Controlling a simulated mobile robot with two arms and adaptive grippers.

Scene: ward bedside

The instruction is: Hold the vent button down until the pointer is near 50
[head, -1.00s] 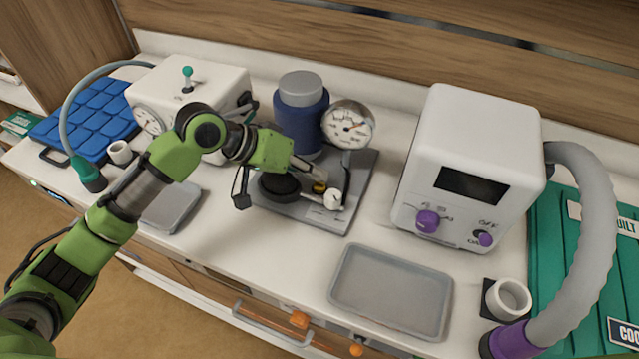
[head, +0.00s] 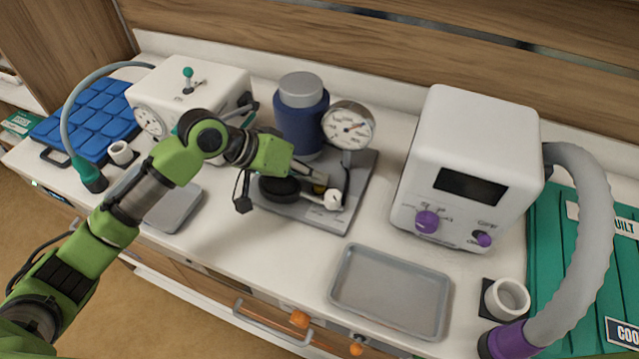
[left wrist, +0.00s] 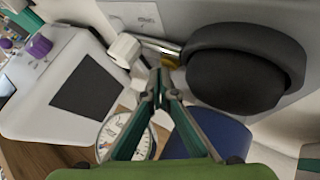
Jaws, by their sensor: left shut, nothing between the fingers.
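The pump unit stands on a grey base plate (head: 310,214) in the middle of the counter, with a blue canister (head: 299,125) behind it. Its round dial gauge (head: 348,126) faces me; its pointer shows, but I cannot read the value surely. A yellow brass part, perhaps the vent button (head: 319,188), lies just below my fingertips, beside a white knob (head: 333,200) and a black round pad (head: 278,189). My left gripper (head: 315,177) is shut and empty over this part. In the left wrist view its fingertips (left wrist: 160,76) meet near the brass part (left wrist: 170,60); contact is unclear.
A white machine with purple knobs (head: 470,150) stands right, a white box with a gauge (head: 190,90) left. An empty grey tray (head: 390,290) lies in front, a smaller one (head: 172,209) left. A thick grey hose (head: 590,230) arches at far right.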

